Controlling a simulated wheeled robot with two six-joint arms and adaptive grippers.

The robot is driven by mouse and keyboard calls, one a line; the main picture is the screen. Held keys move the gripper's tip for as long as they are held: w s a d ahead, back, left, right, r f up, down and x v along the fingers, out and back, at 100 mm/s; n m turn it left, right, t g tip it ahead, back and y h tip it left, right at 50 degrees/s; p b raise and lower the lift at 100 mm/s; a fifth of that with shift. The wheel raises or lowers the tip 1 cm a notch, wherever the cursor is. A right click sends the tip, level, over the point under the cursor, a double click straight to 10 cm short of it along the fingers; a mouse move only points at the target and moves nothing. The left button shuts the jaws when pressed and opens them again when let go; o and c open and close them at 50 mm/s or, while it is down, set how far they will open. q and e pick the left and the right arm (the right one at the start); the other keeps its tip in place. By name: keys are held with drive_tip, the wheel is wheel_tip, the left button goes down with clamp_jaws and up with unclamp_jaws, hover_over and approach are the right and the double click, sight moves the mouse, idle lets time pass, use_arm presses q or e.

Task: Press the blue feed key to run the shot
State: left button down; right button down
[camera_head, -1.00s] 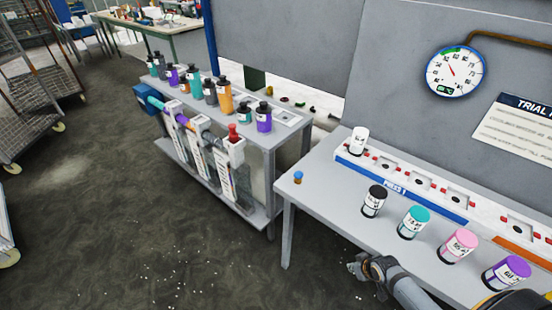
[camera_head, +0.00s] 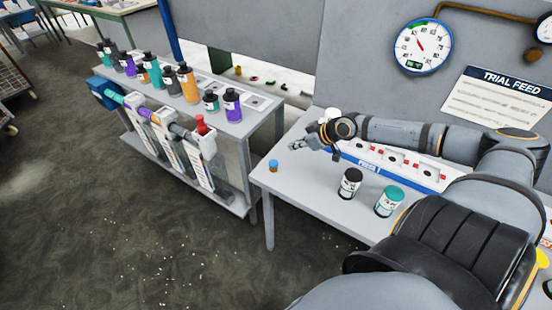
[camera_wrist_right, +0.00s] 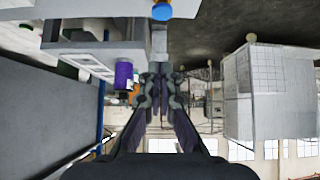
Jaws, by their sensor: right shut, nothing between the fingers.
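The blue feed key (camera_head: 273,164), a small blue cap on an orange-yellow base, stands near the left end of the grey press table (camera_head: 300,195). It also shows at the top edge of the right wrist view (camera_wrist_right: 162,12), partly cut off. My right gripper (camera_head: 294,146) is shut and empty. It hangs above the table, up and to the right of the key in the head view, apart from it. In the right wrist view its closed fingers (camera_wrist_right: 160,70) point towards the key's side of the picture. My left gripper is not in view.
A black-lidded jar (camera_head: 349,184) and a teal-lidded jar (camera_head: 389,201) stand on the table before the PRESS 1 strip (camera_head: 355,160). A white jar (camera_head: 329,115) is behind my wrist. A bottle rack (camera_head: 165,115) stands left. The table around the key is clear.

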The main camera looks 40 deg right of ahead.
drive_tip(key=b, duration=0.5)
hover_over(271, 161)
drive_tip(key=s+d, duration=0.1)
drive_tip(key=s, duration=0.2)
wheel_tip(271, 161, down, 6)
drive_tip(key=f, duration=0.2)
drive_tip(key=f+p, duration=0.1)
drive_tip(key=f, duration=0.1)
drive_tip(key=shift+w+p, duration=0.2)
drive_tip(key=shift+p, duration=0.1)
drive_tip(key=shift+s+d+f, duration=0.1)
drive_tip(key=shift+f, duration=0.4)
drive_tip(key=shift+f, duration=0.1)
